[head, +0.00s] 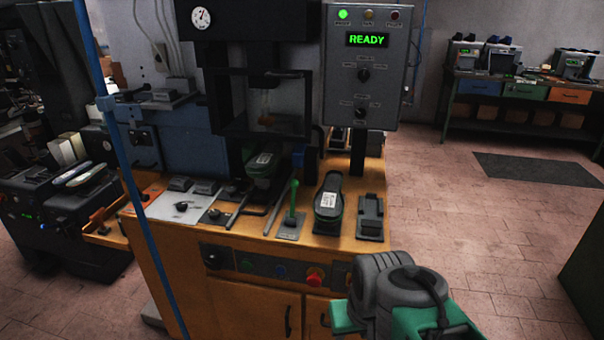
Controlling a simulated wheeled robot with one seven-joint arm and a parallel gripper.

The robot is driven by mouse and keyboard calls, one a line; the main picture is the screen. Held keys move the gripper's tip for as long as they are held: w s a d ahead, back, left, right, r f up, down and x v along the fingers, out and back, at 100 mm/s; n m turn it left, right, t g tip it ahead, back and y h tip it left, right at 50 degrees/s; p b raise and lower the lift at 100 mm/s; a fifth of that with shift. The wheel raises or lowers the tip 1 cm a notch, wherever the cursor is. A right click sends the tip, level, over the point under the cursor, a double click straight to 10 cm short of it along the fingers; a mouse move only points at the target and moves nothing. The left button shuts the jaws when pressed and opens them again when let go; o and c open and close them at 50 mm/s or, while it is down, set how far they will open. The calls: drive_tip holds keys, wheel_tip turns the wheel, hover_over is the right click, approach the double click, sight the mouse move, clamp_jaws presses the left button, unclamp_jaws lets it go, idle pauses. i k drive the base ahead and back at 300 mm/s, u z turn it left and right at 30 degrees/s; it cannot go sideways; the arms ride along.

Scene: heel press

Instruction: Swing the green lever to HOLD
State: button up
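The green lever (292,203) stands on a small grey plate (290,229) at the front of the wooden bench. Its rod is near upright, with its top tilted slightly right. Any HOLD marking on the plate is too small to read. Part of my own grey and green arm (400,292) shows at the bottom right, in front of the bench and apart from the lever. I cannot make out my gripper's fingers in this view.
A press frame (221,98) stands behind the lever. A black and green shoe form (329,204) sits close right of it, then a dark block (371,217). A grey control box (363,70) reads READY. A blue post (113,140) crosses the left side. Open floor lies right.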

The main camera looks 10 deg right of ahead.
sight(293, 183)
drive_tip(key=z, duration=0.05)
drive_tip(key=i, duration=0.85)
drive_tip(key=u, duration=0.4)
drive_tip(key=k, duration=1.3)
drive_tip(key=u, duration=0.3)
drive_tip(key=i, duration=0.85)
drive_tip(key=u, duration=0.45)
